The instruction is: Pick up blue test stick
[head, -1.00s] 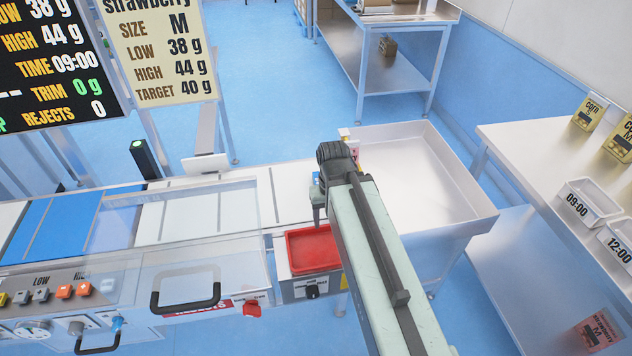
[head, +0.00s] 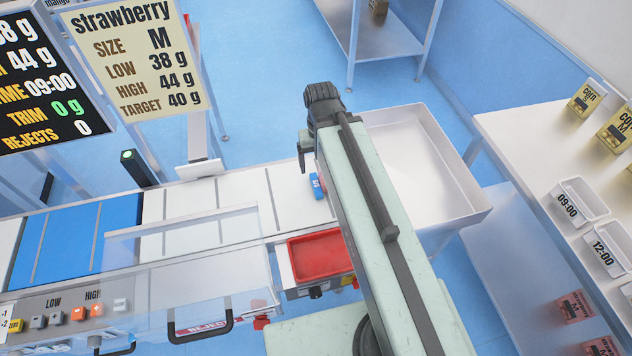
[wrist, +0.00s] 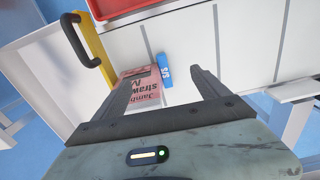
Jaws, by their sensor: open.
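The blue test stick (head: 317,186) lies on the white belt near its right end, beside my gripper in the head view. In the wrist view the small blue stick (wrist: 164,70), with white marking, lies between and just beyond my fingertips. My gripper (wrist: 161,75) is open with nothing held; the stick touches neither finger as far as I can tell. In the head view my gripper (head: 306,160) hangs over the belt, and its far finger is hidden by the arm.
A pink strawberry pouch (wrist: 143,90) lies beside the stick, partly behind the left finger. A red tray (head: 318,257) sits at the belt's near side. A large white bin (head: 470,190) stands right of the belt end. A clear guard with a black handle (head: 200,330) covers the near-left belt.

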